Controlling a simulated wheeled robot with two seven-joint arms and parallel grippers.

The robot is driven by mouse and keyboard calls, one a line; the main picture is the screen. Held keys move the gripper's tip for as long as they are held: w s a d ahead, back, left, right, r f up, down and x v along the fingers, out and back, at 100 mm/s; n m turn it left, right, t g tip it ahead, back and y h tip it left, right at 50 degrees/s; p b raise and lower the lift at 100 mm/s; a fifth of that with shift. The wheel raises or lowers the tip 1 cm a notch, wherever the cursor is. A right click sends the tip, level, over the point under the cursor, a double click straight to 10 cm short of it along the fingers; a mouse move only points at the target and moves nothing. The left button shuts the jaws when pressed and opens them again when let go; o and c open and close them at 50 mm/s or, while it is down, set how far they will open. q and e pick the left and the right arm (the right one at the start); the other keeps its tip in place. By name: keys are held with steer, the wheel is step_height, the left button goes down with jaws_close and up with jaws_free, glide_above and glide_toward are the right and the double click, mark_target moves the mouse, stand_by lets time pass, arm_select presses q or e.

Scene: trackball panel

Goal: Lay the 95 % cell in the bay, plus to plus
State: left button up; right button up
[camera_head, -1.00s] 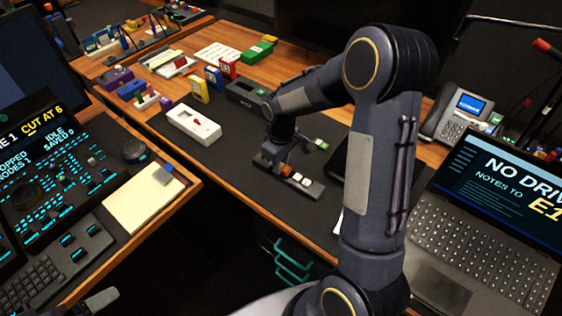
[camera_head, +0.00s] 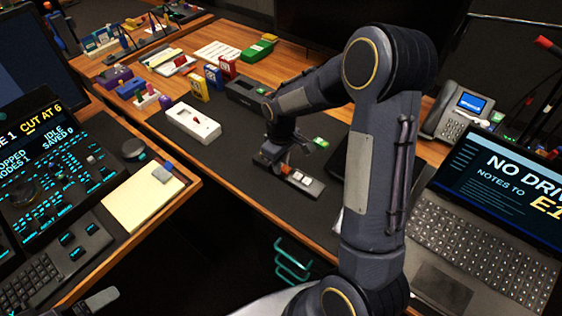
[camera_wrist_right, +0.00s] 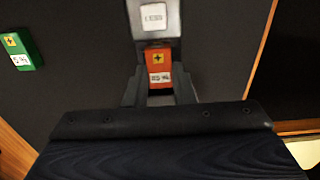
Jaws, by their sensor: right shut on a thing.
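My right gripper (camera_head: 281,164) is over a dark strip-shaped tray (camera_head: 314,190) on the black mat. The orange cell (camera_head: 287,169) also shows at the gripper in the head view. I cannot tell whether it is clear of the tray. I cannot identify the bay for certain.
A white box (camera_head: 192,123) with a red part lies left of the gripper on the mat. A black case (camera_head: 245,92) and several coloured boxes stand behind. A laptop (camera_head: 480,215) and a phone (camera_head: 460,118) are at the right. The mat's front-left part is bare.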

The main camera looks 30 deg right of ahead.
steer(key=o, duration=1)
steer(key=shift+o, duration=0.2)
step_height(320, 180, up, 8)
steer(key=shift+f, duration=0.1)
steer(key=s+a+r+m+t+y+p, duration=0.2)
steer(key=s+r, duration=0.4)
steer(key=s, duration=0.5)
steer(key=s+a+r+m+t+y+p, duration=0.1)
steer(key=s+a+r+m+t+p, duration=0.1)
steer(key=s, duration=0.9)
steer(key=a+r+m+t, duration=0.1)
steer(key=a+r+m, duration=0.1)
steer(key=a+r, duration=0.1)
steer(key=shift+a+r+m+t+y+p, duration=0.15)
steer(key=shift+r+m+t+y+p, duration=0.2)
steer(key=shift+r, duration=0.4)
